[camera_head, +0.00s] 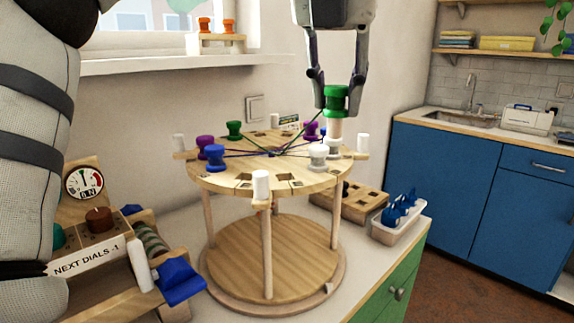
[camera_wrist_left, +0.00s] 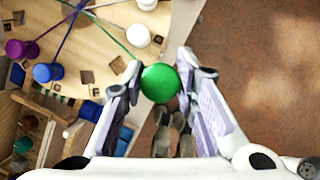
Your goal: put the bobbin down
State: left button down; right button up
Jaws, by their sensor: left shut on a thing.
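My left gripper (camera_head: 337,97) is shut on a green bobbin (camera_head: 336,92), seen in the head view above the right side of the round wooden board (camera_head: 225,179). The bobbin also shows in the left wrist view (camera_wrist_left: 159,82), between the two fingers (camera_wrist_left: 160,95), near the board's edge (camera_wrist_left: 112,68). A green thread runs from it to the board's middle. Another green bobbin (camera_head: 234,130), a blue bobbin (camera_head: 214,158), a purple bobbin (camera_head: 206,146) and a grey-white bobbin (camera_head: 318,156) stand on the board. The exact gap beneath the held bobbin is unclear. My right gripper is not seen.
White pegs stand at the board's rim, one in front (camera_head: 261,186) and one at right (camera_head: 363,145). Dark square slots mark the board. A wooden rack (camera_head: 358,201) and a white tray (camera_head: 397,226) of blue items sit at right. A dial box (camera_head: 98,220) stands at left.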

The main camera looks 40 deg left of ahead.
pick_arm(q)
send_over(288, 173)
jog(key=s+d, duration=0.1)
notch_tip(288, 173, down, 7)
jog(key=f, duration=0.2)
jog(key=f+b, duration=0.1)
jog(key=shift+s+a+f, duration=0.2)
jog(key=shift+a, duration=0.05)
jog(key=shift+r, duration=0.15)
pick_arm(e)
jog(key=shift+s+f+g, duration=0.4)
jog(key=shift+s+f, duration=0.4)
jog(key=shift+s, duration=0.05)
pick_arm(q)
jog(key=c, duration=1.5)
grip_release()
jog(key=shift+c, duration=0.2)
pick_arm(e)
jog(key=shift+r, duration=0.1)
